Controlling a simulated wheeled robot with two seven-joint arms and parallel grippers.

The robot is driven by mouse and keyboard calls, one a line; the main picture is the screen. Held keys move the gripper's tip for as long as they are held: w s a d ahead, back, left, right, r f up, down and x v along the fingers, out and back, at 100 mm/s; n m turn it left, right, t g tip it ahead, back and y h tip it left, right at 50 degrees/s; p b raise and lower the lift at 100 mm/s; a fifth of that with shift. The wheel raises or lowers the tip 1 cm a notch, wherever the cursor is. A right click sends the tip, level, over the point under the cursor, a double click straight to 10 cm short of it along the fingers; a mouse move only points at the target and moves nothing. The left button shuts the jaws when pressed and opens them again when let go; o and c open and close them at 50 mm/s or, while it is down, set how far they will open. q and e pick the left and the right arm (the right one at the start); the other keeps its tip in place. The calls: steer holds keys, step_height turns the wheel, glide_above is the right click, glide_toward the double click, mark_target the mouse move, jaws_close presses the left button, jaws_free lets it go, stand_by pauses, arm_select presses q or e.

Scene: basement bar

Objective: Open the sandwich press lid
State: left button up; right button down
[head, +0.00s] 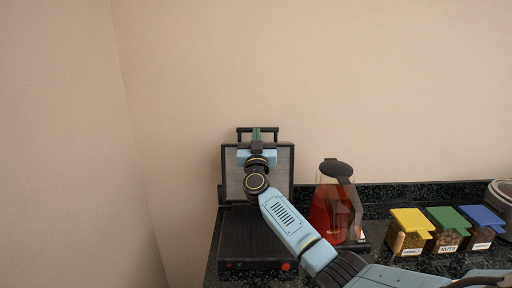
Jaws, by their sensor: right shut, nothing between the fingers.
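The sandwich press has its dark lid (284,168) standing upright at the back, with its lighter inner face toward me. A black bar handle (243,130) runs along the lid's top edge. The black ribbed base (245,232) lies uncovered on the counter, with a red knob (286,267) at its front right. My right gripper (256,138) is in front of the lid's upper middle, with its tips at the handle. It is shut and empty; I cannot tell if it touches the lid. It hides the middle of the lid. My left gripper is not in view.
Farther right are boxes with yellow (410,218), green (447,219) and blue (482,217) lids on the dark counter. A wall closes off the left and back.

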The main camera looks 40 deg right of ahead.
steer(key=s+a+f+p, duration=0.1)
steer(key=s+a+p, duration=0.5)
steer(key=s, duration=0.4)
steer(key=shift+s+a+f, duration=0.25)
steer(key=shift+a+f, duration=0.1)
steer(key=shift+a, duration=0.5)
